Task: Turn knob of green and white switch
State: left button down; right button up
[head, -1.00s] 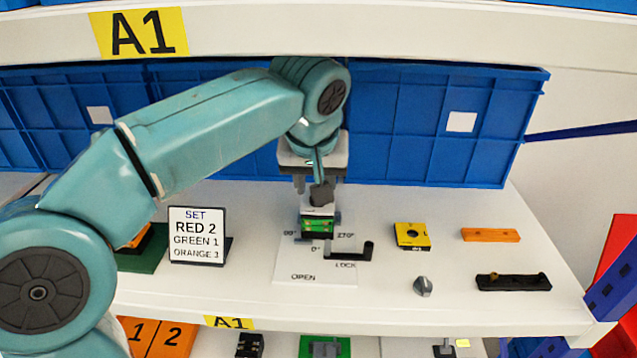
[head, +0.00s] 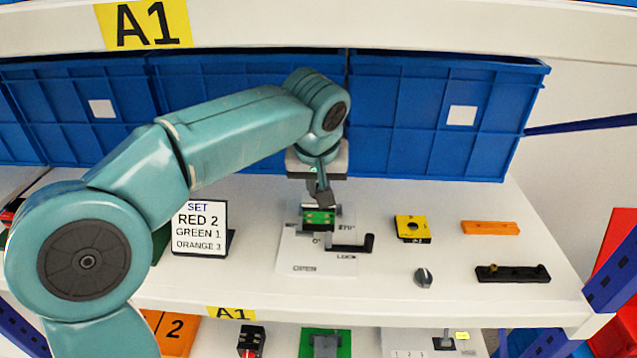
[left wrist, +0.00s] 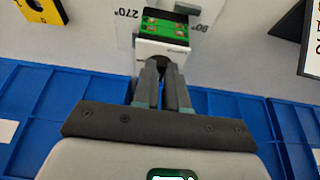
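The green and white switch (head: 319,217) stands on a white sheet on the shelf, with a black crank handle (head: 352,243) at its right. In the left wrist view the switch's green top (left wrist: 170,25) and white body (left wrist: 162,50) show just beyond my fingertips. My left gripper (left wrist: 162,70) comes at the white face from the back-bin side; its two fingers are close together at the dark knob (left wrist: 159,58) and look shut on it. The fingertips hide most of the knob, so its angle cannot be read. My right gripper is in neither view.
A sign (head: 200,228) reading "SET RED 2, GREEN 1, ORANGE 3" stands left of the switch. A yellow block (head: 412,229), a grey knob (head: 423,278), an orange bar (head: 490,228) and a black bar (head: 512,273) lie to the right. Blue bins (head: 440,150) line the back.

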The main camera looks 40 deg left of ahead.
pick_arm(q)
jog(key=m, duration=0.2)
jog(key=a+m+h+p, duration=0.1)
jog(key=m, duration=0.1)
jog(key=shift+s+r+t, duration=0.15)
jog(key=shift+s+t, duration=0.05)
jog(key=shift+t, duration=0.1)
jog(key=m+h+p, duration=0.1)
jog(key=m, duration=0.1)
jog(key=a+m+h+p, duration=0.1)
jog(key=m, duration=0.1)
jog(key=shift+m, duration=0.3)
jog(key=m+p, duration=0.1)
jog(key=m+h, duration=0.1)
jog(key=m, duration=0.1)
jog(key=a+m+g+h+p, duration=0.1)
jog(key=m, duration=0.1)
jog(key=shift+w+p, duration=0.3)
jog(key=shift+p, duration=0.05)
jog(key=shift+w+a+m+g+h+p, duration=0.2)
jog(key=shift+m+p, duration=0.35)
jog(key=shift+m, duration=0.5)
jog(key=shift+w+m+g+h+p, duration=0.1)
jog(key=shift+m+g+h+p, duration=0.3)
jog(key=shift+m, duration=0.65)
jog(key=c, duration=1.2)
grip_release()
jog(key=shift+o, duration=0.2)
